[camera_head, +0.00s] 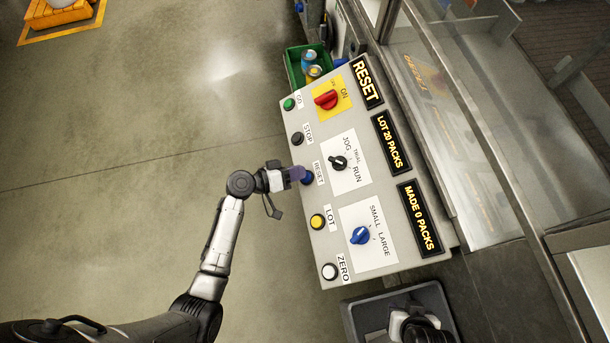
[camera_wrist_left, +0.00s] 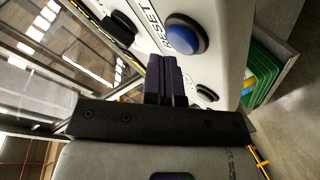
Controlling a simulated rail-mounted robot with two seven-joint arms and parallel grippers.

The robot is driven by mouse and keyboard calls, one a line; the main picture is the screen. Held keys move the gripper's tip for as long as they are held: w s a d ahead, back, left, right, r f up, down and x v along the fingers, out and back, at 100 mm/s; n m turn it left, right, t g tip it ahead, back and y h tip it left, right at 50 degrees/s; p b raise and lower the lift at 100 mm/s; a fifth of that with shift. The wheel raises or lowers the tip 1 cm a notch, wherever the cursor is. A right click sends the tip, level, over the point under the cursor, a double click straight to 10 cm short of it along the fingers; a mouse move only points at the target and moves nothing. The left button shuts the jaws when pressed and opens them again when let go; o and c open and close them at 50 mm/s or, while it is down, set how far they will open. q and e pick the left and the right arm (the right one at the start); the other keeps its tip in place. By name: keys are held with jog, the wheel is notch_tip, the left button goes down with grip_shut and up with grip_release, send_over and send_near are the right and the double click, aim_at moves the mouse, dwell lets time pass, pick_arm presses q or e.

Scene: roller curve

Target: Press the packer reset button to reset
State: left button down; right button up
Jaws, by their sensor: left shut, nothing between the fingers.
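The blue reset button (camera_head: 308,178) sits on the sloped light-grey control panel (camera_head: 318,228), beside its RESET label. It shows as a blue dome with a dark collar in the left wrist view (camera_wrist_left: 187,33). My left gripper (camera_head: 297,174) is shut and empty at the panel's left edge, close to the button and partly covering it in the head view. In the left wrist view, its dark purple fingers (camera_wrist_left: 164,78) end just below and left of the button. I cannot tell whether they touch it. The top display (camera_head: 367,82) reads RESET.
A green GO button (camera_head: 289,104), black STOP button (camera_head: 297,138), yellow LOT button (camera_head: 317,221) and white ZERO button (camera_head: 329,271) share the panel edge. Rotary switches stand further in. A green bin (camera_head: 293,68) is behind, a grey bin (camera_head: 352,322) in front.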

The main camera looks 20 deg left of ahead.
pick_arm(q)
jog(key=shift+d+f, duration=0.1)
jog(key=shift+f, duration=0.05)
dwell(0.4)
jog(key=shift+w+d+f+b, duration=0.15)
jog(key=shift+f+b, duration=0.25)
jog(key=shift+b, duration=0.05)
dwell(0.3)
jog(key=shift+r, duration=0.15)
dwell(0.3)
jog(key=shift+s+a+r+p, duration=0.25)
jog(key=shift+a+r+p, duration=0.1)
jog(key=shift+r+p, duration=0.3)
jog(key=r+p, duration=0.1)
jog(key=s+a+r+p, duration=0.1)
jog(key=r, duration=0.1)
jog(key=a+r+p, duration=0.1)
jog(key=shift+s+a+r, duration=0.1)
jog(key=shift+s+r, duration=0.05)
dwell(0.4)
